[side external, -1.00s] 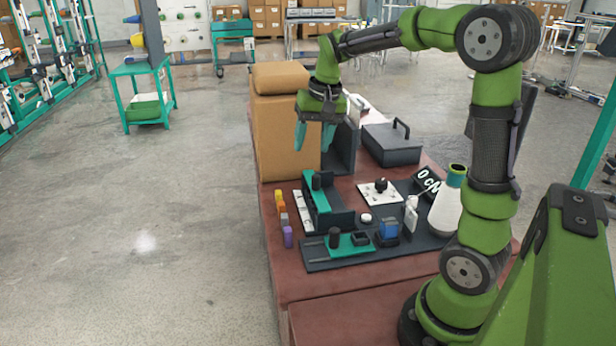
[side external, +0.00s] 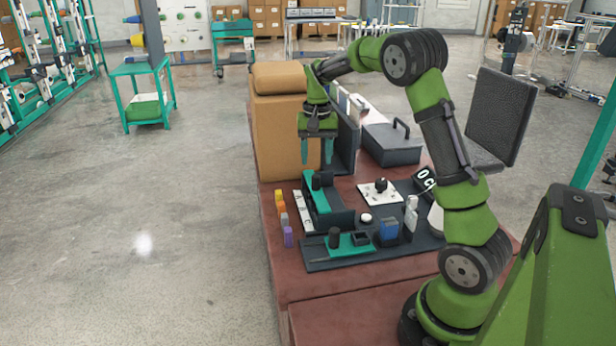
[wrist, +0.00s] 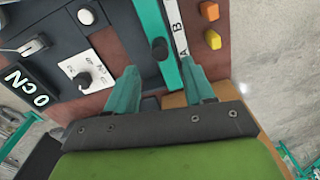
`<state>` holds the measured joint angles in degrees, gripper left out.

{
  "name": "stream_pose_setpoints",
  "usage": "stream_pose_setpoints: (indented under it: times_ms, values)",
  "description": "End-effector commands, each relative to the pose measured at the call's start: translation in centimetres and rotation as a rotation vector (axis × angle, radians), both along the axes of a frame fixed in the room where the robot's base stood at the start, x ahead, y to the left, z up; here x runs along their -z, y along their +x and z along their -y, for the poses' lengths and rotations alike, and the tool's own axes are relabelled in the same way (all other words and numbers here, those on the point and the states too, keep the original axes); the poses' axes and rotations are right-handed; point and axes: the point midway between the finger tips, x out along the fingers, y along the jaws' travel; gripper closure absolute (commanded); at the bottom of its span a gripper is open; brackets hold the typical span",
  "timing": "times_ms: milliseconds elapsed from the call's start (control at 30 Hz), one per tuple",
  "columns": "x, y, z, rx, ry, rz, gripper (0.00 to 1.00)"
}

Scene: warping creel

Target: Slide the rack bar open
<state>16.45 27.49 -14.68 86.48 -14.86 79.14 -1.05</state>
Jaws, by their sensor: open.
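A teal bar with a black knob lies along a raised dark block in the side view; I take this bar (side external: 317,199) as the rack bar. The bar (wrist: 151,22) and its knob (wrist: 160,48) also show in the wrist view, beside a white strip (wrist: 179,32) lettered A and B. A second teal slider (side external: 352,244) with a black knob sits nearer the front, so which one is meant is not certain. My gripper (side external: 317,158) is open and empty, pointing down above the knob end of the raised bar, apparently apart from it. In the wrist view the fingertips (wrist: 160,71) flank the knob's line.
A tan padded block (side external: 284,130) stands close left of my gripper, and a dark upright panel (side external: 343,145) close right. A dial plate (side external: 379,192), a blue block (side external: 389,229), a white bottle (side external: 411,213) and a dark handled case (side external: 392,144) occupy the right.

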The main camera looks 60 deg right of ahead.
Motion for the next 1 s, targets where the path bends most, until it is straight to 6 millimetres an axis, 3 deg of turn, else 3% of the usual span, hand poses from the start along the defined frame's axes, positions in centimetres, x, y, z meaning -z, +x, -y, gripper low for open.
stream_pose_setpoints:
  times_ms: [100,333,767,833,1000]
  values:
    - [2.7,-0.1,0.0,0.001,0.001,-0.003,0.47]
    - [6.2,0.0,0.0,0.001,0.0,-0.001,0.47]
    - [7.4,0.0,0.0,0.0,0.0,0.001,0.47]
    - [7.4,0.0,0.0,0.0,0.0,0.001,0.53]
    - [7.4,0.0,0.0,0.0,-0.001,0.001,0.79]
